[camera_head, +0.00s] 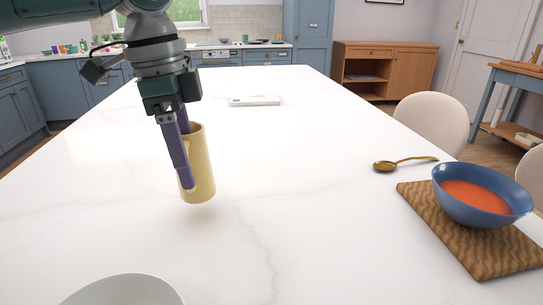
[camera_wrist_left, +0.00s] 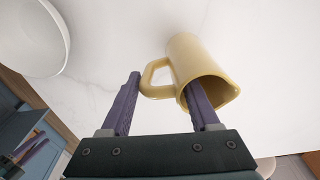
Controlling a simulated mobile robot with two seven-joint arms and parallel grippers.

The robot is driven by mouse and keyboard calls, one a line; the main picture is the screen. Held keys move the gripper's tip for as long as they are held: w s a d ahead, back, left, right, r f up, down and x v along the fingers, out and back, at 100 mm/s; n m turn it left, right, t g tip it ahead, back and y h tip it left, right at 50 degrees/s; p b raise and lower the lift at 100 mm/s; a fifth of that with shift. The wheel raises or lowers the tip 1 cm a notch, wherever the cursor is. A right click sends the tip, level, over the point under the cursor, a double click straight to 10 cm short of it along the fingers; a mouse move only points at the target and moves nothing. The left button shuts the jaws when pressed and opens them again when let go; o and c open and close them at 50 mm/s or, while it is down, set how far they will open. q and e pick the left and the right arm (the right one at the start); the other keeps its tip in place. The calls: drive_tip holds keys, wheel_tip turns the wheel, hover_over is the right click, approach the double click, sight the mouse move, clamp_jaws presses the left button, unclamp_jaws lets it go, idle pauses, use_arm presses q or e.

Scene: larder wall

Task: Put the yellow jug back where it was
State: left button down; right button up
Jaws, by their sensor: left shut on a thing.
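The yellow jug (camera_head: 205,165) is upright, close over the white table, with a soft shadow just below it in the head view. My left gripper (camera_head: 188,185) comes down from above and is shut on the jug. In the left wrist view, one finger of the gripper (camera_wrist_left: 160,95) goes into the mouth of the jug (camera_wrist_left: 195,60). The other finger is outside, beside the handle (camera_wrist_left: 152,80). My right gripper (camera_wrist_left: 36,146) seems to show small at the lower left of the wrist view; its jaw is unclear.
A white bowl (camera_head: 125,290) stands at the front edge of view. A blue bowl of red soup (camera_head: 478,212) stands on a wooden board (camera_head: 450,235) at right, with a gold spoon (camera_head: 400,164) behind. A white flat object (camera_head: 255,100) lies further back. The table's middle (camera_head: 300,180) is clear.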

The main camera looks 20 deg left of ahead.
use_arm(q)
wheel_tip(320, 180, down, 3)
drive_tip(key=shift+s+f, duration=0.1)
drive_tip(key=shift+f, duration=0.1)
drive_tip(key=shift+c, duration=0.6)
unclamp_jaws()
wheel_tip(320, 180, up, 12)
drive_tip(key=a, duration=0.1)
drive_tip(key=shift+s+p, duration=0.3)
drive_tip(key=shift+p, duration=0.1)
